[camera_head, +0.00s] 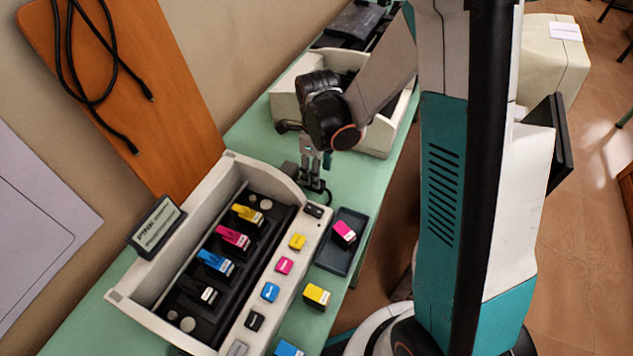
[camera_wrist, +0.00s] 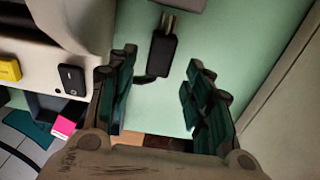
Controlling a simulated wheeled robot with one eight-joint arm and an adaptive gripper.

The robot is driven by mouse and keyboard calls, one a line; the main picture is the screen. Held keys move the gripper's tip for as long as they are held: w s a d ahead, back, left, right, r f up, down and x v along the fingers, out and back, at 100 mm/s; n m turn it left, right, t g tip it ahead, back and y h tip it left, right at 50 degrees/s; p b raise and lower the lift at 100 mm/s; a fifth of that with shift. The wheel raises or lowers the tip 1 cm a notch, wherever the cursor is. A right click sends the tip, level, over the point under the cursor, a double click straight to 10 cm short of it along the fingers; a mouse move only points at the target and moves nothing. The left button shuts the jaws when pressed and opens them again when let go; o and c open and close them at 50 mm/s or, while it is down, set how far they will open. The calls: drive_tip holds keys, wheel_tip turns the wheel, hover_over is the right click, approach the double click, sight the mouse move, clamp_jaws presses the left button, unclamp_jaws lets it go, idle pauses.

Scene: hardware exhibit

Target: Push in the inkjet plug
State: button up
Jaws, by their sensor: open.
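The inkjet plug (camera_wrist: 162,57) is a black plug with metal prongs, seen in the wrist view over the green table top. Its prongs point to the top of the picture, toward the edge of a grey thing (camera_wrist: 182,4); a gap shows between them, so the plug looks not inserted. A short dark cord bends off its lower left. My gripper (camera_wrist: 161,64) is open, with a finger on either side of the plug's line and not visibly touching it. In the head view my gripper (camera_head: 314,180) points down beside the near printer's corner, and the plug is hard to make out there.
The open printer (camera_head: 125,305) with several ink cartridges stands at the near left. A dark tray (camera_head: 340,263) holds a magenta cartridge (camera_head: 344,233). Another pale machine (camera_head: 374,140) stands behind my gripper. Black cables (camera_head: 108,65) hang on the wooden board.

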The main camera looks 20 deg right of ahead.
drive_tip(key=shift+f+b, duration=0.5)
drive_tip(key=shift+f, duration=1.5)
drive_tip(key=shift+c, duration=0.3)
